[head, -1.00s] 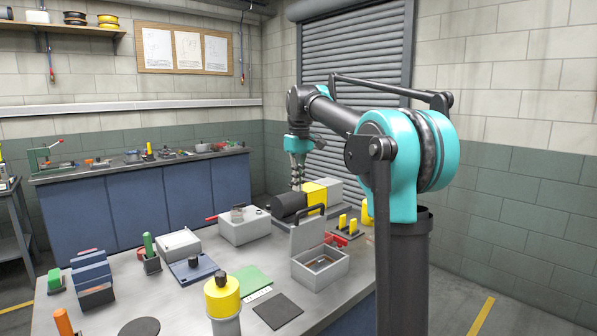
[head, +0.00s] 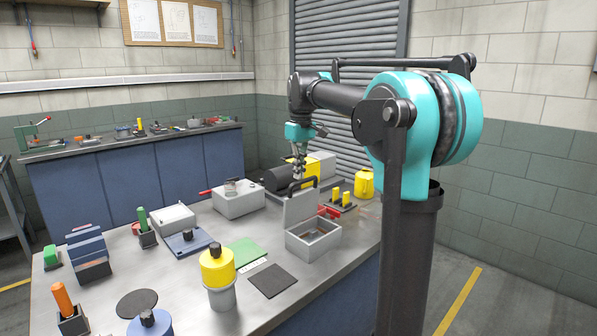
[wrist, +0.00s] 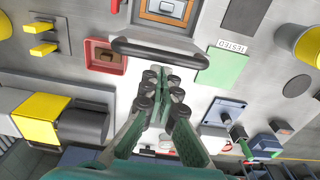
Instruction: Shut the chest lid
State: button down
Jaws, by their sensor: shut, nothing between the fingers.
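The grey chest (head: 313,243) stands on the workbench with its lid (head: 300,207) raised about upright. A black bar handle (head: 301,184) tops the lid. In the wrist view the handle (wrist: 160,52) crosses just ahead of my fingers, and the open chest's orange-brown inside (wrist: 166,8) shows at the top edge. My gripper (head: 299,178) is shut and empty, behind the lid as seen from the head and close to the handle. In the wrist view its fingertips (wrist: 157,76) are together below the bar; I cannot tell whether they touch the lid.
A red tray (wrist: 107,55) and yellow blocks (head: 341,196) stand near the chest. A black and yellow pump (head: 290,178) and a grey box (head: 238,198) are behind. A dark mat (head: 272,280), a green mat (head: 245,251) and a yellow-topped cylinder (head: 217,267) lie left of the chest.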

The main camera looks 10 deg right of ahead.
jog(key=shift+s+d+t, duration=0.4)
jog(key=shift+s+d, duration=0.05)
jog(key=shift+s, duration=0.15)
jog(key=s+d+f+t+y, duration=0.35)
jog(key=s+d+t, duration=0.25)
jog(key=s, duration=0.2)
jog(key=shift+s+d+f+t+y, duration=0.65)
jog(key=shift+s+f, duration=0.35)
jog(key=shift+f, duration=1)
jog(key=shift+s+d+f+t+y, duration=0.55)
jog(key=shift+s+d+f, duration=0.35)
jog(key=shift+f, duration=1.1)
jog(key=shift+s+d+f+t+y, duration=0.6)
jog(key=shift+s+f, duration=0.5)
jog(key=shift+f, duration=0.9)
